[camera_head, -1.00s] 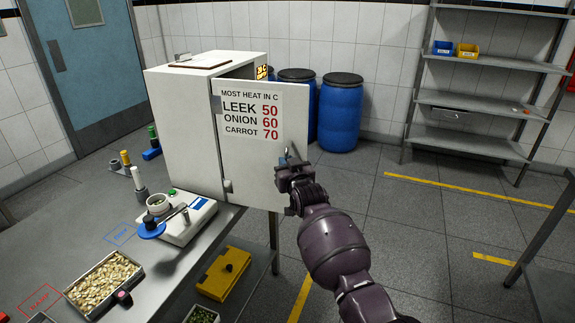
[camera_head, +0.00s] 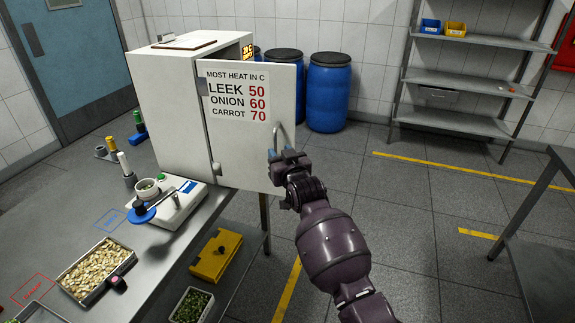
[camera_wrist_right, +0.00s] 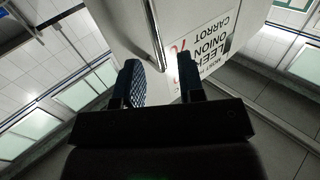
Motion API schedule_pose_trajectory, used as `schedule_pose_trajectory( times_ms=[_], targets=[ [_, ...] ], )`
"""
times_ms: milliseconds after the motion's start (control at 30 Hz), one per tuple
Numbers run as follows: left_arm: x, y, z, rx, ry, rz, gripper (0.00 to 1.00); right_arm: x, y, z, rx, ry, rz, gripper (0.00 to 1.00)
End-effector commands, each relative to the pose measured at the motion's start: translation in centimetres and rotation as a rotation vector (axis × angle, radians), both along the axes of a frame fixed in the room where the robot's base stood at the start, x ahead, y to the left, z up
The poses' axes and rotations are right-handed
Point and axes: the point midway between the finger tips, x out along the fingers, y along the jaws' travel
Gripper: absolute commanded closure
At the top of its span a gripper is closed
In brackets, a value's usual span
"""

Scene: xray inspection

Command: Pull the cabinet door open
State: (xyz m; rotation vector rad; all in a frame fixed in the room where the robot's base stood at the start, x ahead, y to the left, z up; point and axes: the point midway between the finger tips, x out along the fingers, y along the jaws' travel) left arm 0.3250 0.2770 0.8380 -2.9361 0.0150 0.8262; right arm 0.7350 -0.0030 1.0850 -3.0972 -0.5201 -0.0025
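The white cabinet (camera_head: 168,105) stands on the bench. The door bears a sign with heat values. A metal loop handle (camera_head: 283,133) is near its right edge. My right gripper (camera_head: 284,156) is at the handle's lower end. In the right wrist view, its fingers (camera_wrist_right: 160,84) are apart, and the handle (camera_wrist_right: 157,35) runs down toward the gap between them. I cannot tell whether they touch it. My left gripper is not in view.
A scale (camera_head: 180,203) with a bowl sits before the cabinet. Blue barrels (camera_head: 328,95) stand behind the door. The floor (camera_head: 400,210) right of my arm is clear up to a grey table.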

Motion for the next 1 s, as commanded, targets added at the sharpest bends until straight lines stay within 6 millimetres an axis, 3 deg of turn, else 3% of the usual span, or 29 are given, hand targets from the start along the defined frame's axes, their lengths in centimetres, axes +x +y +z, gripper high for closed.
schedule_pose_trajectory(
  times_ms=[400, 833, 1000],
  targets=[
    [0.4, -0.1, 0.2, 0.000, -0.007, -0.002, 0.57, -4.6, -1.6, 0.0, 0.000, 0.000, 0.000, 0.64],
    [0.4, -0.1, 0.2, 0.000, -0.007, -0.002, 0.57, -5.2, -1.7, 0.1, 0.000, -0.001, 0.001, 0.64],
    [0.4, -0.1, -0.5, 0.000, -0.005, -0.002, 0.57, -4.9, -1.5, 0.1, -0.001, -0.013, 0.005, 0.88]
  ],
)
